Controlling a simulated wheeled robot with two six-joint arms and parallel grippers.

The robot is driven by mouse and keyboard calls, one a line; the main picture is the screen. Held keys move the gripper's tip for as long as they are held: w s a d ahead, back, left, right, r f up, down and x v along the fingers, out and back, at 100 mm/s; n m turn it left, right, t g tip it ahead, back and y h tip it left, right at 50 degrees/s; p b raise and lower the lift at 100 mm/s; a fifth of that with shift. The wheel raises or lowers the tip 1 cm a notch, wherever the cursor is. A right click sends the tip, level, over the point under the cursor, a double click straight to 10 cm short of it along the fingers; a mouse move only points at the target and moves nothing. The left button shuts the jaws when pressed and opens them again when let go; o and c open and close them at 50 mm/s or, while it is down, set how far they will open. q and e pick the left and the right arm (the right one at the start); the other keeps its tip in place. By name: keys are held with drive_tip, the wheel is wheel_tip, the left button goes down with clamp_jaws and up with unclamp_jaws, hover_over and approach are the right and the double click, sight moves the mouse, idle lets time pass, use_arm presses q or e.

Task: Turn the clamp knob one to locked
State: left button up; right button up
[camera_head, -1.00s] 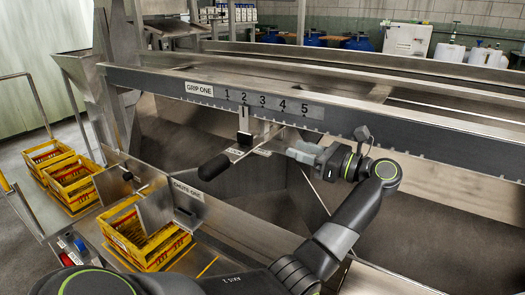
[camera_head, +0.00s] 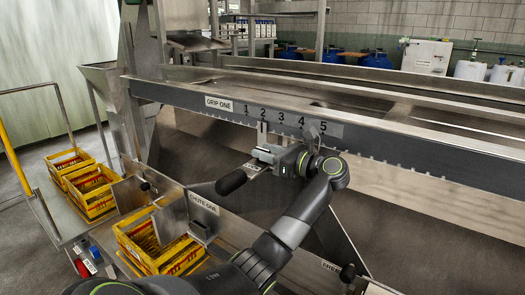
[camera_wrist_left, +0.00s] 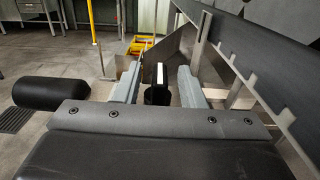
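The clamp knob one appears to be the black knob with a pale stripe (camera_wrist_left: 157,95) in the left wrist view, standing ahead of the palm. My left gripper (camera_wrist_left: 157,87) is open, with one grey finger on each side of this knob. Small gaps show between the fingers and the knob, so it is not gripped. In the head view my left gripper (camera_head: 262,156) is below the scale strip marked GRIP ONE (camera_head: 270,117) and hides most or all of the knob. Where the knob points relative to locked cannot be read. My right gripper is not in view.
A black cylindrical handle (camera_head: 231,182) sticks out just left of the gripper; it also shows in the left wrist view (camera_wrist_left: 52,92). The long toothed rail (camera_head: 400,146) runs above the gripper. Yellow crates (camera_head: 155,250) stand below the CHUTE ONE plate (camera_head: 203,203).

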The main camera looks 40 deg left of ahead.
use_arm(q)
drive_tip(key=shift+s+a, duration=0.1)
drive_tip(key=shift+a, duration=0.65)
clamp_jaws()
